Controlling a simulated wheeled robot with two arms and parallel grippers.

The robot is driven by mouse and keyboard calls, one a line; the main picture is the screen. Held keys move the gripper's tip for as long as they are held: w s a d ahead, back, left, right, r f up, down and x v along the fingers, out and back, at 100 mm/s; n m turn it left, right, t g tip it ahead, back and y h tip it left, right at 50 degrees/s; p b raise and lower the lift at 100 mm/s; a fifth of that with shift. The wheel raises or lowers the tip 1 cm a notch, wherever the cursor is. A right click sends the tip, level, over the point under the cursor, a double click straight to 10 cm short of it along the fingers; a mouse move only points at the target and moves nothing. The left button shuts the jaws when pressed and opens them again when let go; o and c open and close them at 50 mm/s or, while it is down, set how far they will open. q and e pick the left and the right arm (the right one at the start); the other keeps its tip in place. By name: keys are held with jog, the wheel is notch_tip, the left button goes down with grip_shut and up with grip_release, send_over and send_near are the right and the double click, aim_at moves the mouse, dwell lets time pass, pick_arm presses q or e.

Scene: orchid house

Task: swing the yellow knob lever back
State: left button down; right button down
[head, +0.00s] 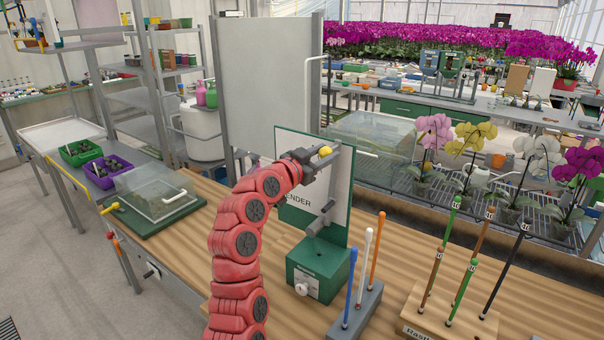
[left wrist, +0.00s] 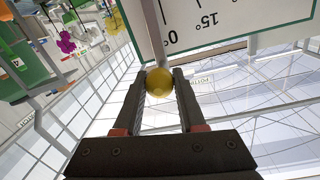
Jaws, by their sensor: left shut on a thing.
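The yellow knob (head: 325,151) sits at the top end of the lever, in front of the upper part of the green-edged board with a white face (head: 338,176). My left gripper (head: 312,156) reaches up to it from the left. In the left wrist view the yellow knob (left wrist: 159,82) is between the two fingers of my left gripper (left wrist: 160,90), which are shut on it. The grey lever rod (left wrist: 158,38) runs from the knob past the scale marks "0°" and "15°". A green base block (head: 318,270) stands below the board. My right gripper is not in view.
A rack with blue, white and orange sticks (head: 357,307) stands right of the green base on the wooden bench. A wooden stake holder (head: 450,318) is further right. A clear-lidded green box (head: 158,197) is at the left. A grey panel (head: 265,85) rises behind.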

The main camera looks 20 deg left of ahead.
pick_arm(q)
jog(key=s+d+f+m+b, duration=0.2)
jog(key=d+m+b, duration=0.1)
jog(key=d+b, duration=0.4)
jog(key=shift+s+d+f+m+b, duration=0.15)
jog(key=shift+s+d+m+b, duration=0.2)
jog(key=shift+b, duration=0.85)
jog(key=c, duration=0.8)
grip_release()
jog(key=shift+c, duration=0.2)
jog(key=o, duration=0.3)
jog(key=shift+s+a, duration=0.1)
